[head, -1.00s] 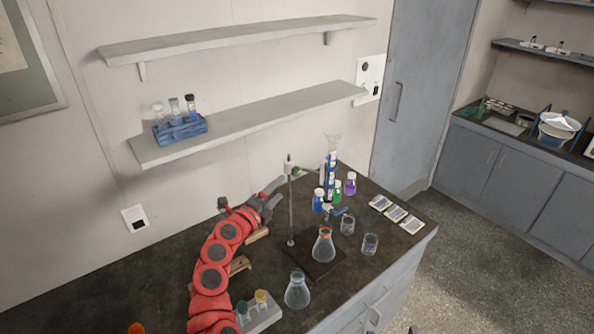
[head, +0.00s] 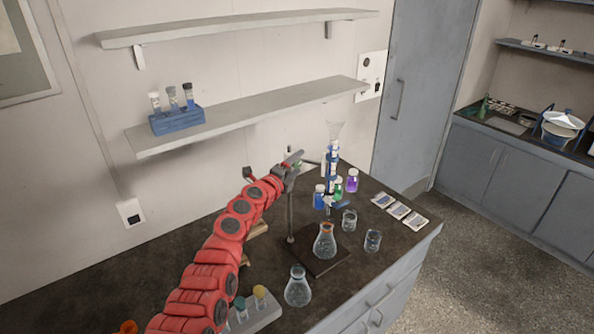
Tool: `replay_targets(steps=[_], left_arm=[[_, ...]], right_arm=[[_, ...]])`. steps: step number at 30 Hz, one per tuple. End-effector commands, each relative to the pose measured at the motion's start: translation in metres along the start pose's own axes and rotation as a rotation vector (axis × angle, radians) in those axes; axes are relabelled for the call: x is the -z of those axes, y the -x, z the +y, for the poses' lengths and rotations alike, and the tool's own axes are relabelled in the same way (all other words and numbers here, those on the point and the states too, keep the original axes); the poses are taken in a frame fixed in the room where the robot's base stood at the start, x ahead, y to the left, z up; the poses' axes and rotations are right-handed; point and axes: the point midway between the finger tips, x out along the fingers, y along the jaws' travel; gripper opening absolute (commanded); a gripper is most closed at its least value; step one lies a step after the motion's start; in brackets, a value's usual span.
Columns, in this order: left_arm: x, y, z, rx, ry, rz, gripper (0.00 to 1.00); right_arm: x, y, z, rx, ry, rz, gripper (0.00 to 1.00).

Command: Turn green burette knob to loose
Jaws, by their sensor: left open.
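The burette (head: 331,172) stands upright with blue contents, held at the stand's rod (head: 290,222) on a dark base (head: 318,262). My right gripper is out of view.
An Erlenmeyer flask (head: 325,243) stands on the stand's base, another flask (head: 297,289) in front. Beakers (head: 349,221) and small coloured bottles (head: 352,181) stand to the right. A wall shelf (head: 250,112) with a blue tube rack (head: 177,120) is behind my arm.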

Motion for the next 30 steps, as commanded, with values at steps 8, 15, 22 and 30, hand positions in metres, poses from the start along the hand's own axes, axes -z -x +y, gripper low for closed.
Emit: replay_targets(steps=[8,15,22,30], left_arm=[[-0.0009,-0.0068,-0.0031,0.004,0.003,-0.003,0.73],[-0.0011,-0.0065,-0.0030,0.004,0.003,-0.003,0.60],[-0.0012,-0.0064,-0.0029,0.003,0.003,-0.003,0.19],[-0.0008,-0.0065,-0.0011,0.006,0.004,-0.004,0.00]], right_arm=[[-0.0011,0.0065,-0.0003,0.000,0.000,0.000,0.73],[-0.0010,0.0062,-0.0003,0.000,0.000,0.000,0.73],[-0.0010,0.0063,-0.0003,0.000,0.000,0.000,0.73],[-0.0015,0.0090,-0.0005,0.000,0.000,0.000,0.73]])
